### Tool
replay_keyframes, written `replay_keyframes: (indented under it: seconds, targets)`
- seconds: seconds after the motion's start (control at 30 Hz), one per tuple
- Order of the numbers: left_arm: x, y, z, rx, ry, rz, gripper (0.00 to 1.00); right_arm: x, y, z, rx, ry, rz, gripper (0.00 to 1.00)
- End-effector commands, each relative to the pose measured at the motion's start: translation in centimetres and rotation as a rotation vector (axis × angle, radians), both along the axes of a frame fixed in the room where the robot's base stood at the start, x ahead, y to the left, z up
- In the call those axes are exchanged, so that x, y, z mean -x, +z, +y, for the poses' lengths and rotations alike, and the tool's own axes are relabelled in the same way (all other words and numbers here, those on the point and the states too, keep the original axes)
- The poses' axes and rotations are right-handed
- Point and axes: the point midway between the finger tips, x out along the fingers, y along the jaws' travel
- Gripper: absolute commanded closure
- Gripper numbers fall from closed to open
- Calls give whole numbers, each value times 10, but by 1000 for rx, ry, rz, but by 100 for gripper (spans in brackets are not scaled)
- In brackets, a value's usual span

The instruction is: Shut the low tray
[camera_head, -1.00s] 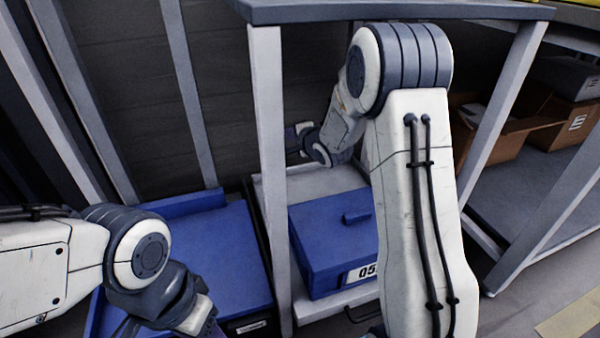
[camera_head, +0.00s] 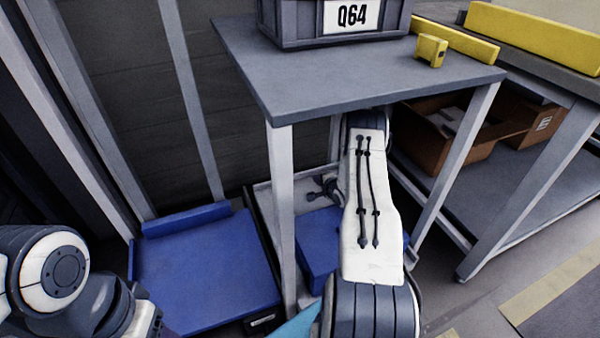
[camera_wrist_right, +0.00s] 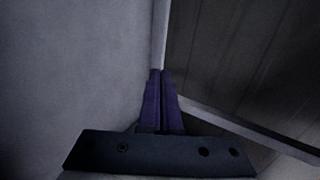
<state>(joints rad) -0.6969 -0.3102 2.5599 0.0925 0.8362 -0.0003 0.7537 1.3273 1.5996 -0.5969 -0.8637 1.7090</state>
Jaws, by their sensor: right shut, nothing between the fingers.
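The low tray (camera_head: 262,194) is pale grey with a dark side and sits low under the grey table, behind its near leg. A blue lidded box (camera_head: 318,238) stands in it. My right forearm hides much of both, and the tray's front is hidden. My right gripper (camera_head: 312,194) is over the tray, near the box's far side, small and partly hidden. In the right wrist view its two purple fingers (camera_wrist_right: 160,74) are together and empty, close to a plain grey surface. Of my left arm only the wrist shows at the lower left; its fingers are out of frame.
Cardboard boxes (camera_head: 450,130) lie on the right shelf.

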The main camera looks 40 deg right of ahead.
Motion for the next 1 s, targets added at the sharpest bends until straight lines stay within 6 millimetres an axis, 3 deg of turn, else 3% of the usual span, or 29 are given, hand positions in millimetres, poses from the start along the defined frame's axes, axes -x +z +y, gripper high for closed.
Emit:
replay_keyframes:
  seconds: [0.2,0.5,1.0]
  targets:
    - [0,-32,0,-1,0,1,43,-35,-27,-7,2,3,-4,100]
    - [0,-56,0,-1,0,1,43,-71,-45,-15,1,3,-2,100]
    - [0,-59,0,0,0,0,43,-78,-46,-17,0,2,-2,100]
